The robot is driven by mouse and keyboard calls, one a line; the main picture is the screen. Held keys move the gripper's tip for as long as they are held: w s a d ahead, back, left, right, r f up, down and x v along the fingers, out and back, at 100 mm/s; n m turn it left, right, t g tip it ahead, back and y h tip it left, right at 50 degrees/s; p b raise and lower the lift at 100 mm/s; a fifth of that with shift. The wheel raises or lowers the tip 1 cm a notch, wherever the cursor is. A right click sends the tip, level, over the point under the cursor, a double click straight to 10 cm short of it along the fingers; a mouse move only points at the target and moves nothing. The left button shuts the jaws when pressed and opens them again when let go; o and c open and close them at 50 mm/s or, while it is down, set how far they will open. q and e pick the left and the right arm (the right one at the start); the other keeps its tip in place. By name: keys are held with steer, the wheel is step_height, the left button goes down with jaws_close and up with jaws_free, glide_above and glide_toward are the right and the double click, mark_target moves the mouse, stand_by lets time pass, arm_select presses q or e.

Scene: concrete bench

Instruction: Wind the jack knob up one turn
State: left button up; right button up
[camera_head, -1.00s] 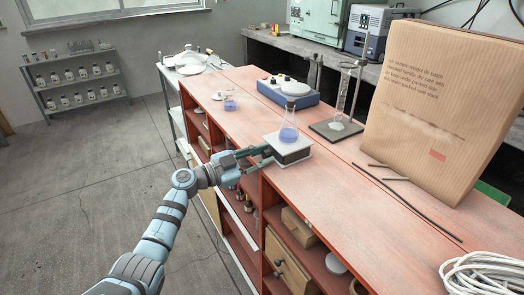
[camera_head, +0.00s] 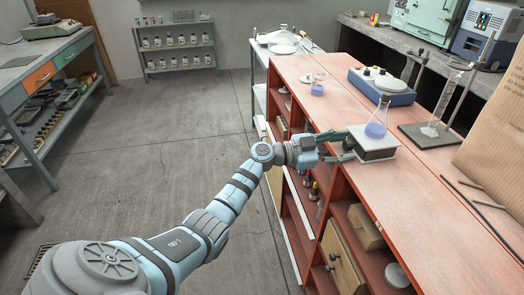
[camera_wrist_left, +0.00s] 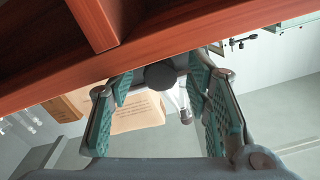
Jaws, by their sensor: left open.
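The lab jack (camera_head: 378,155), a dark body with a pale top plate, stands on the red-brown bench near its left edge. A conical flask (camera_head: 376,130) with blue-violet liquid stands upright on the plate. My left gripper (camera_head: 343,146) is at the jack's left side, fingers pointing at it. In the left wrist view, the dark round jack knob (camera_wrist_left: 160,77) sits between the two green-padded fingers of the open gripper (camera_wrist_left: 160,84). A gap shows on each side of the knob. My right gripper is out of view.
A blue-grey stirrer (camera_head: 382,86), a beaker (camera_head: 318,85) and a stand with a glass cylinder (camera_head: 437,115) are farther back on the bench. A cardboard box (camera_head: 500,140) and thin rods (camera_head: 475,193) lie right. Shelves (camera_head: 345,230) are below; the floor left is open.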

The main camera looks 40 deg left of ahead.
mark_target(344, 146)
arm_select(q)
steer(key=shift+f+n+b, duration=0.45)
steer(key=shift+n+b, duration=0.25)
steer(key=shift+b, duration=0.1)
steer(key=v, duration=0.1)
steer(key=p+v, duration=0.1)
steer(key=v, duration=0.1)
steer(key=p+v, duration=0.1)
steer(key=v, duration=0.1)
steer(key=shift+r, duration=0.4)
steer(key=p+v, duration=0.2)
steer(key=v, duration=0.8)
steer(key=a+f+n+t+y+p, duration=0.25)
steer(key=a+f+n+y, duration=0.35)
steer(key=f, duration=0.5)
steer(key=s+a+f+n+g+y+p, duration=0.1)
steer(key=s+f+y, duration=0.2)
steer(key=f, duration=0.5)
steer(key=s+a+f+n+g+y, duration=0.1)
steer(key=s+f+n+g+y, duration=0.1)
steer(key=s+f, duration=0.3)
step_height(344, 146, down, 3)
steer(key=shift+s+r+n+y+p, duration=0.1)
steer(key=shift+s+n+y+p, duration=0.2)
steer(key=shift+y+p, duration=0.15)
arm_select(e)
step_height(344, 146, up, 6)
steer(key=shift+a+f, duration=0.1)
arm_select(q)
steer(key=shift+w, duration=0.1)
